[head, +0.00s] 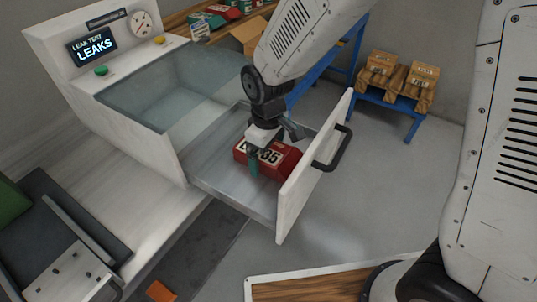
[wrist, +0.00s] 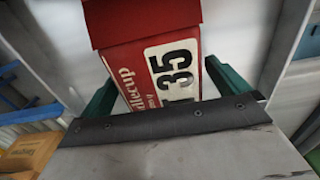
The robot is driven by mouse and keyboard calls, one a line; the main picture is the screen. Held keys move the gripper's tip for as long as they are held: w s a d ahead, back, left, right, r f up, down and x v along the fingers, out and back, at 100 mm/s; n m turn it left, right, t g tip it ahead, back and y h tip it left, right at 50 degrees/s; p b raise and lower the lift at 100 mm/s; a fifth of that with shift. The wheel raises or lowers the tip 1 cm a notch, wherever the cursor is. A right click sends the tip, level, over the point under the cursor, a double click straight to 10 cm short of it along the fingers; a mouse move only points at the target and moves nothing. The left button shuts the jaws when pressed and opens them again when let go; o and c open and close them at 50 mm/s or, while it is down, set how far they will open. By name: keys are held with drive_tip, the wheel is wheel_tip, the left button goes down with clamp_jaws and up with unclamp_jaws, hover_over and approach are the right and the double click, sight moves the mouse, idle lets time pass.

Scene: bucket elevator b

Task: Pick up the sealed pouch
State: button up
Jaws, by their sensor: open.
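The red pouch (head: 287,161) lies in the pulled-out drawer (head: 222,180) of the leak tester. It has a white label with large black characters ending in 35. My gripper (head: 268,157) points down over the pouch, and part of the pouch is hidden behind it. In the wrist view the pouch (wrist: 140,30) lies between the two green fingers of my gripper (wrist: 166,90), one on each side. The jaws are open. I cannot tell whether either finger touches the pouch.
The drawer's white front panel (head: 313,165) with a black handle (head: 333,148) stands close right of my gripper. The tester's screen (head: 93,47) reads LEAKS. Brown bags (head: 398,80) sit on a blue stand at the back right. An orange piece (head: 161,291) lies at the front.

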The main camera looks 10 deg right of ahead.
drive_tip(key=shift+f, duration=0.15)
drive_tip(key=c, duration=0.8)
drive_tip(key=shift+o, duration=0.2)
